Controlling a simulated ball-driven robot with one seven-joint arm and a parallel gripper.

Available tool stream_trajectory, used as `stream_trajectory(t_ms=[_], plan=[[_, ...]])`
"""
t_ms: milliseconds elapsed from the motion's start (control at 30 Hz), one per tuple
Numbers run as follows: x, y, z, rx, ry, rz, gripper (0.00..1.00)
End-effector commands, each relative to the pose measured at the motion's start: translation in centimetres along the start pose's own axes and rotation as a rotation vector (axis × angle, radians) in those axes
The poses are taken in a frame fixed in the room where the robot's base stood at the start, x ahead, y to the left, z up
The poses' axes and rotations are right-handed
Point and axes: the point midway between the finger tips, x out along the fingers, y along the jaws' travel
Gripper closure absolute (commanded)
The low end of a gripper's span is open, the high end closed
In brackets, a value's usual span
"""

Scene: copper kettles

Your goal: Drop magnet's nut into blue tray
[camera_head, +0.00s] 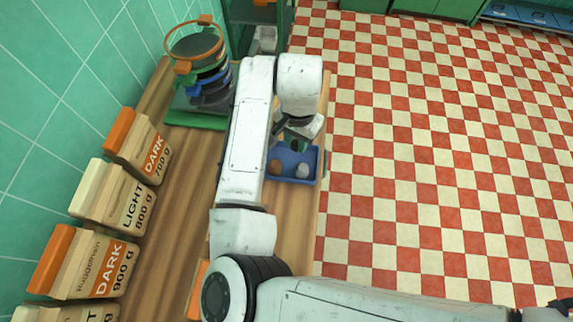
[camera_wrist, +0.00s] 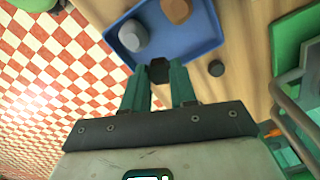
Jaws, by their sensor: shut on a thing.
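The blue tray (camera_head: 317,164) lies on the wooden counter beyond my arm's elbow, and it also shows at the top of the wrist view (camera_wrist: 200,42). It holds a grey piece (camera_wrist: 133,35) and a brown piece (camera_wrist: 176,10). My gripper (camera_wrist: 160,80) has green fingers shut on a small dark six-sided nut (camera_wrist: 160,68). In the wrist view the nut overlaps the tray's near edge; its height above the tray is unclear. In the head view my gripper (camera_head: 296,143) is at the tray's far side, and the nut is hard to make out.
A small dark round piece (camera_wrist: 216,68) is on the counter beside the tray. Paper bags (camera_head: 140,150) line the wall on the left. A stack of round pans (camera_head: 200,65) stands on a green base at the back. The checkered floor (camera_head: 430,150) is clear.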

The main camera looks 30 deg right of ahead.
Motion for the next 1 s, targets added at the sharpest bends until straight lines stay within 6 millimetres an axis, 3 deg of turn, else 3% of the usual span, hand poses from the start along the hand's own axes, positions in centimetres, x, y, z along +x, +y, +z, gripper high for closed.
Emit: stream_trajectory(t_ms=[167, 200, 467, 767, 1000], plan=[[-0.1, 0.0, 0.0, 0.0, 0.0, 0.0, 1.0], [-0.1, 0.0, 0.0, 0.0, 0.0, 0.0, 0.7], [-0.1, 0.0, 0.0, 0.0, 0.0, 0.0, 0.45], [-0.3, 0.0, 0.0, 0.0, 0.0, 0.0, 0.44], [-3.4, -0.1, -0.1, 0.003, 0.001, -0.003, 0.44]])
